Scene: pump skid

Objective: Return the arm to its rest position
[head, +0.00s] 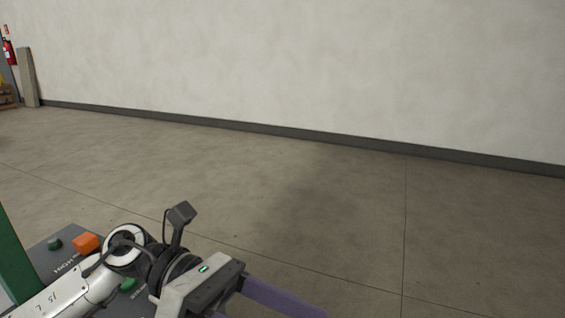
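My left arm comes in from the lower left, white with black joints. Its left gripper (268,307) is at the bottom edge, a grey body with a small green light and a purple finger reaching right. The fingers look spread apart, with only a sliver of the nearer one showing and nothing seen between them. The tips are partly cut off by the frame. My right gripper is not in view.
A green post (15,255) stands at the left edge beside the panel. Bare concrete floor (300,190) runs to a pale wall (300,60) with a dark skirting. A red extinguisher (9,52) and a concrete post (28,78) are far left. The right side is clear.

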